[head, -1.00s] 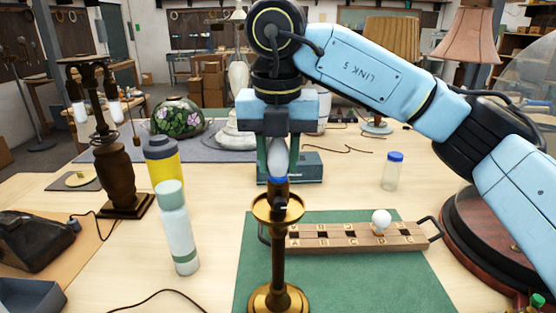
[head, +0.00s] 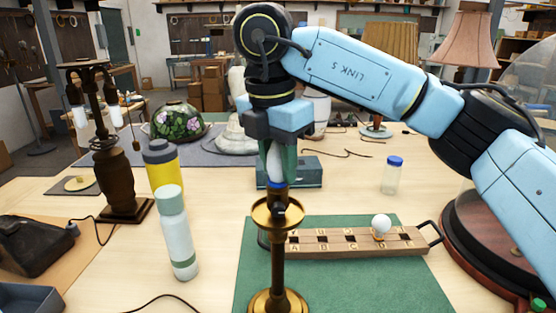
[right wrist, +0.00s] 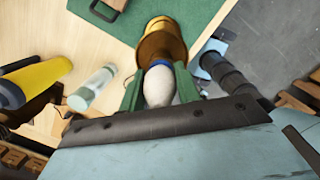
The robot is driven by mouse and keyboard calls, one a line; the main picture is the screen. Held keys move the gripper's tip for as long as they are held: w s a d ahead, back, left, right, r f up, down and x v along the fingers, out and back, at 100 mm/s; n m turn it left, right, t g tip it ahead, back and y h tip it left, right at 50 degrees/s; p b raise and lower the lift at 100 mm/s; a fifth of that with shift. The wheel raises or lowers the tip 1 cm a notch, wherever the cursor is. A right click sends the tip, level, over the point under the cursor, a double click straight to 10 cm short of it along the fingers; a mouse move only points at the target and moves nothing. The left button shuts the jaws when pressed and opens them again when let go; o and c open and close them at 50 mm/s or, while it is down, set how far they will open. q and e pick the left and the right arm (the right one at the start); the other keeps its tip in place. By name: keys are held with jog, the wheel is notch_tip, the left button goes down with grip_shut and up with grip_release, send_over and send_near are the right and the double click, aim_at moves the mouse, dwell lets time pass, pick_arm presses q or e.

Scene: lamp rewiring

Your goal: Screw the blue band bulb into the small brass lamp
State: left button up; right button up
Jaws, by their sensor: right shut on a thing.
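The small brass lamp (head: 278,252) stands upright on the green mat, with a dish-like collar below its dark socket (head: 279,211). The blue band bulb (head: 276,163) is white with a blue ring near its base. It points base-down directly above the socket, and its base meets or enters the socket top; how deep I cannot tell. My right gripper (head: 277,170) is shut on the bulb from above, its green fingers on either side. In the right wrist view the bulb (right wrist: 159,90) sits between the fingers, in line with the brass lamp (right wrist: 162,45). My left gripper is out of view.
A wooden lettered rack (head: 345,246) with one white round bulb (head: 381,224) lies right of the lamp on the green mat (head: 420,285). A pale bottle (head: 177,235), a yellow bottle (head: 162,168) and a dark ornate lamp (head: 122,185) stand left. A small jar (head: 392,176) stands behind the rack.

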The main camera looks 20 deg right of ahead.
jog(key=shift+m, duration=1.4)
jog(key=o, duration=1.1)
jog(key=shift+r, duration=0.1)
